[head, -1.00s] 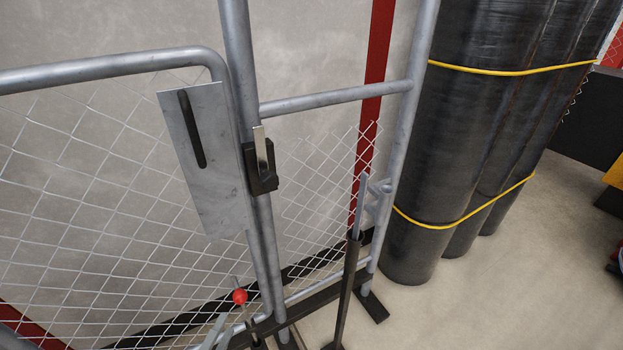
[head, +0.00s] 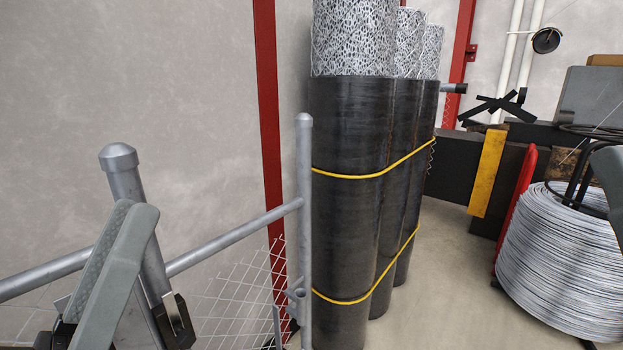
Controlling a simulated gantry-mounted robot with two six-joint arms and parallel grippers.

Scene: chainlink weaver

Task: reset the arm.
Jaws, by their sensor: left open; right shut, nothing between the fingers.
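A capped metal post (head: 122,168) with a black latch (head: 176,322) stands close to my link. A fence rail (head: 235,238) and chain-link mesh (head: 235,305) run behind. Black-wrapped rolls (head: 345,125) and a wire coil (head: 560,255) stand to the right; open floor (head: 455,295) lies between them.

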